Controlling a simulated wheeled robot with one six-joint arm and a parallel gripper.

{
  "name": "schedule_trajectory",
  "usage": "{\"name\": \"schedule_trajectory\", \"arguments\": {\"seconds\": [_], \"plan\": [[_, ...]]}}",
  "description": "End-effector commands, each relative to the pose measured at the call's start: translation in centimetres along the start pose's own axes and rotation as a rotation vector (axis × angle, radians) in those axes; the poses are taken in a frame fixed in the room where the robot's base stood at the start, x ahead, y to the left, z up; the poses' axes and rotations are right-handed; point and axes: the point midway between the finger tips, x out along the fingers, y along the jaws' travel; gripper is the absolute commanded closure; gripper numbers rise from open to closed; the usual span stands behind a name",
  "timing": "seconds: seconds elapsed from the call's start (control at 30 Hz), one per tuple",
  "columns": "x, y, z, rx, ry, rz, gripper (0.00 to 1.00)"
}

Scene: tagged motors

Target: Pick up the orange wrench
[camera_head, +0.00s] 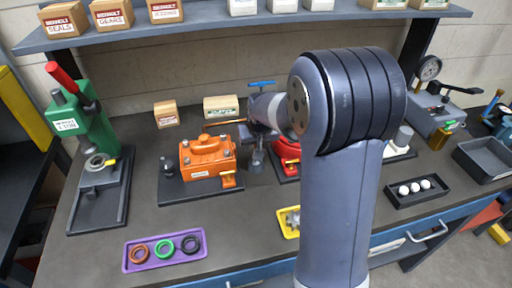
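No clear orange wrench shape shows. A thin orange bar (227,122) lies just left of my arm's end, above the orange motor; I cannot tell whether it is the wrench or whether it is held. The orange motor (205,157) stands on a dark base plate, with a small orange tag (229,180) at its front right. My gripper (250,140) is beside the motor's upper right, between it and the red motor (287,158). Its fingers are small and partly hidden by my arm, so their opening is unclear.
A green press (82,125) with a red lever stands at left. A purple tray (165,250) with rings lies in front. A yellow tray (288,222) and a black tray of white balls (418,190) are at right. A shelf (200,29) with boxes runs along the back.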

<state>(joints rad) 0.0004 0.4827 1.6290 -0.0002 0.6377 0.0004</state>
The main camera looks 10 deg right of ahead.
Motion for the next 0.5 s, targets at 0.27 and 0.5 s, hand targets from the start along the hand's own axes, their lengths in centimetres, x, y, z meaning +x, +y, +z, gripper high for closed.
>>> {"name": "schedule_trajectory", "arguments": {"seconds": [0.27, 0.5], "plan": [[2.1, 0.0, 0.0, 0.0, 0.0, 0.0, 0.6], [2.1, 0.0, 0.0, -0.001, 0.001, 0.0, 0.63]]}}
